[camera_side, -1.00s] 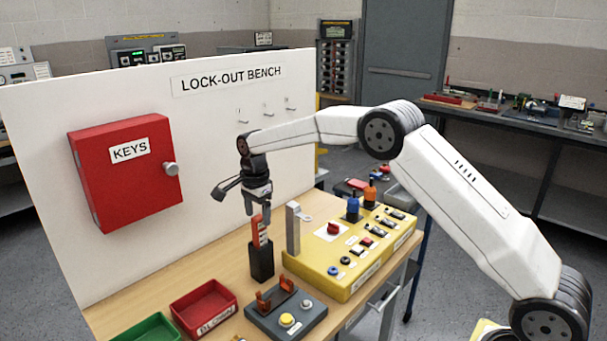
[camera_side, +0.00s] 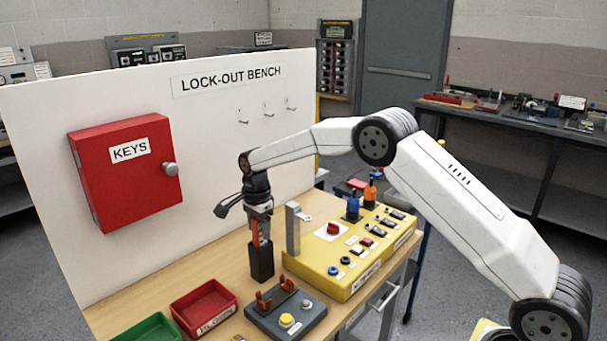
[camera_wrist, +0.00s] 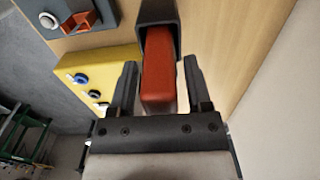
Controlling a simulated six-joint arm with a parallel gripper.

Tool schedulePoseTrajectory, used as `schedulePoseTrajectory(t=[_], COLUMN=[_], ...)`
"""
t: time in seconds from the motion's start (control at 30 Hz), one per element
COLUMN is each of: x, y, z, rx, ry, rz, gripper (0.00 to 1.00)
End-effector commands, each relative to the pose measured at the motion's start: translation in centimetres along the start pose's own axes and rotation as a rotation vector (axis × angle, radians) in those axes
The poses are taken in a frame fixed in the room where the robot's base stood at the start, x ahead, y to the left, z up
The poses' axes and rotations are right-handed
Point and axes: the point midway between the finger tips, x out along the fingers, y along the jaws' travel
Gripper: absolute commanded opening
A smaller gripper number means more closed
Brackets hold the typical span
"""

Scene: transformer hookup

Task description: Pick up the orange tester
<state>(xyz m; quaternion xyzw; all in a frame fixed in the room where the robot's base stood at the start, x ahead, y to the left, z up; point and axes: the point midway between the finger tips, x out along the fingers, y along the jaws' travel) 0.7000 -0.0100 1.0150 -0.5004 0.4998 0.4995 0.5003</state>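The orange tester (camera_side: 260,236) stands upright in a black holder (camera_side: 262,262) on the bench, its lower end hidden inside. My gripper (camera_side: 260,238) is pointed down over the tester, with its fingers around the upper part. In the wrist view the tester (camera_wrist: 158,80) lies between the two open fingers of my gripper (camera_wrist: 160,90), with a gap showing on the right side. The black holder (camera_wrist: 172,14) surrounds its far end.
A yellow control box (camera_side: 340,282) with a grey upright post (camera_side: 293,230) stands close to the right. A grey button box (camera_side: 287,318) and a red tray (camera_side: 203,308) are in front. The white panel (camera_side: 215,150) with a red key cabinet (camera_side: 125,172) rises behind.

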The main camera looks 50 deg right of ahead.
Motion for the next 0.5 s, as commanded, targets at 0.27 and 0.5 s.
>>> schedulePoseTrajectory(t=[0.27,0.5], x=[-0.08,-0.14], y=[-0.03,-0.04], z=[0.0,0.0], rx=[0.0,0.0], ry=[0.0,0.0], rz=[-0.001,-0.002], gripper=[0.0,0.0])
